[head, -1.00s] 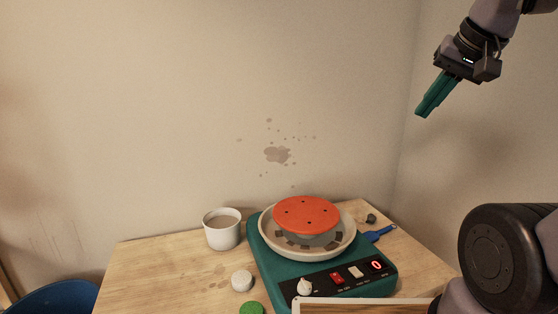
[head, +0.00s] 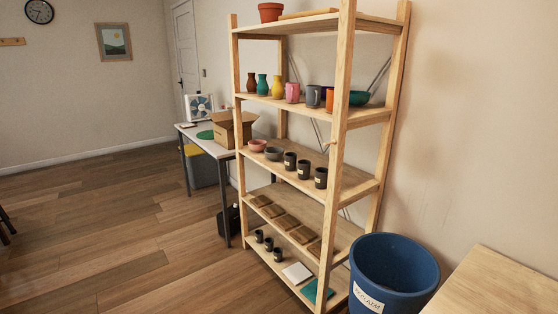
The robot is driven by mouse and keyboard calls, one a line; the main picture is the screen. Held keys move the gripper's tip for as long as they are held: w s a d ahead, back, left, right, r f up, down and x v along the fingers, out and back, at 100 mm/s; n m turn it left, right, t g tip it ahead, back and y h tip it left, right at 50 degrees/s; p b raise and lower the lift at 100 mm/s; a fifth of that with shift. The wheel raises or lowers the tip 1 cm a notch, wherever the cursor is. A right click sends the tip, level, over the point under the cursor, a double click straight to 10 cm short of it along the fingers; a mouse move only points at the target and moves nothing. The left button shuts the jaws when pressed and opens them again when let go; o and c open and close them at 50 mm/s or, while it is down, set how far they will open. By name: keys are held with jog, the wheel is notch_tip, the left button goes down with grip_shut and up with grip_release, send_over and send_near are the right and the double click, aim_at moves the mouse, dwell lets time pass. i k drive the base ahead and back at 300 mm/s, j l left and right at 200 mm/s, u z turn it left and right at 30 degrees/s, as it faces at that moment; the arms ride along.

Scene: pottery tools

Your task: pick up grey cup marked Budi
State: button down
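Several dark grey cups with pale labels stand on the middle shelf of a wooden rack in the head view: a left one (head: 290,161), a middle one (head: 303,169) and a right one (head: 320,177). Smaller dark cups with pale labels stand on the bottom shelf, among them a front one (head: 278,255) and a back one (head: 259,236). A grey mug (head: 313,97) stands on the upper shelf. The writing on the labels is too small to read, so I cannot tell which cup is marked Budi. My gripper is out of view.
The wooden rack (head: 333,190) stands against the right wall. A blue bin (head: 394,262) marked "RECLAIM" and a wooden table (head: 487,285) are at its right. A side table with a cardboard box (head: 233,129) stands behind it. The floor at left (head: 110,215) is largely open.

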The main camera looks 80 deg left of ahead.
aim_at(291, 158)
jog(key=k+j+u, duration=0.35)
jog(key=j, duration=0.3)
jog(key=k+j+u, duration=0.2)
jog(key=j, duration=0.15)
jog(key=j+u, duration=0.2)
jog(key=j, duration=0.2)
jog(key=u, duration=1.5)
jog(key=i+j, duration=0.35)
jog(key=i+j+z, duration=0.15)
jog(key=i+j, duration=0.5)
jog(key=j, duration=0.25)
jog(key=i+j+z, duration=0.15)
jog(key=i+j, duration=0.15)
jog(key=j, duration=0.15)
jog(key=i+j, duration=0.3)
jog(key=j, duration=0.2)
jog(key=z, duration=0.05)
